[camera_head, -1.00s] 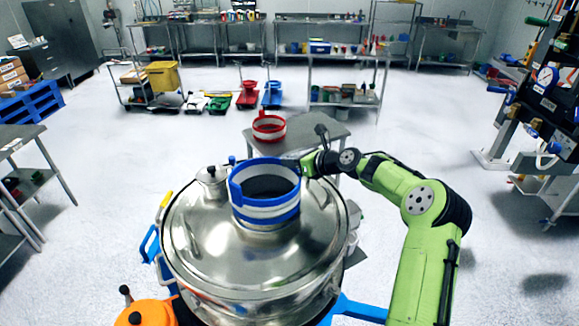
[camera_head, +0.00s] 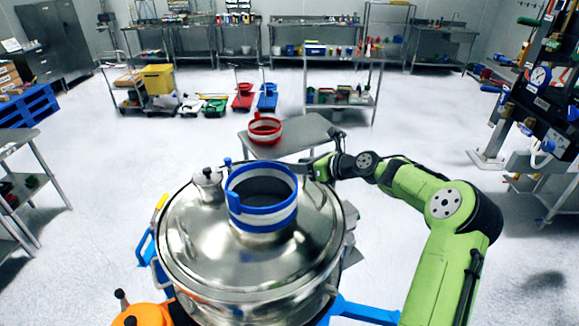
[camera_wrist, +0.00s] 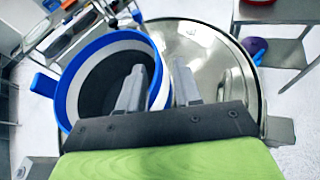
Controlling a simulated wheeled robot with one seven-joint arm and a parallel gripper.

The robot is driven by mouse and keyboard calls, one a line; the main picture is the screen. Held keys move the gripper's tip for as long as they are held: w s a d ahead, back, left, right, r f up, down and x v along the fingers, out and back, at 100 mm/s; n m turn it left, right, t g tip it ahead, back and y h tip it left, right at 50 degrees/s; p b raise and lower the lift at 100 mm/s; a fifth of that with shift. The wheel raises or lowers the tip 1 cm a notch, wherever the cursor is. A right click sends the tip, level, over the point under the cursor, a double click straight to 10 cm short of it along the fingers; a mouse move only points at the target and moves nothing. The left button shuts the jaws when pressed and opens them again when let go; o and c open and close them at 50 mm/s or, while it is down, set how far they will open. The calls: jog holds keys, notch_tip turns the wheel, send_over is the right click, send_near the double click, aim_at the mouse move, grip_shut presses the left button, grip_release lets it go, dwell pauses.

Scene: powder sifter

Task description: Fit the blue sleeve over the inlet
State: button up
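The blue sleeve (camera_head: 234,210), a blue-rimmed ring with a white band and a side tab, sits around the raised inlet on the steel lid (camera_head: 205,245) in the head view. The inlet itself is mostly hidden by the sleeve. In the wrist view the sleeve (camera_wrist: 64,97) fills the left side, with a dark opening. My gripper (camera_head: 306,169) is just right of the sleeve's rim. In the wrist view my gripper (camera_wrist: 160,78) has its fingers apart. The left finger overlaps the sleeve's opening and the right one is over the lid; contact with the sleeve cannot be told.
A red-and-white ring (camera_head: 264,137) sits on a small steel table (camera_head: 303,130) behind the vessel. A capped port (camera_head: 207,184) stands on the lid left of the sleeve. Shelves and carts line the back. Open floor lies to the right.

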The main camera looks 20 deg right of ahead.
jog(key=v, duration=0.7)
jog(key=s+a+n+g+h, duration=0.25)
jog(key=s+a+n, duration=0.25)
jog(key=a+n, duration=0.3)
jog(key=s+a+n+g+h, duration=0.2)
jog(key=s+a+n+g, duration=0.2)
jog(key=s+a+n, duration=0.3)
jog(key=s+a+r+n+h, duration=0.2)
jog(key=s+r+n+h, duration=0.1)
jog(key=s+n, duration=0.8)
jog(key=s+d+n, duration=0.1)
jog(key=s+n, duration=0.4)
jog(key=s, duration=0.7)
notch_tip(320, 180, down, 7)
jog(key=b, duration=0.6)
jog(key=shift+s+r+t, duration=0.25)
jog(key=shift+t, duration=0.1)
jog(key=shift+d, duration=0.1)
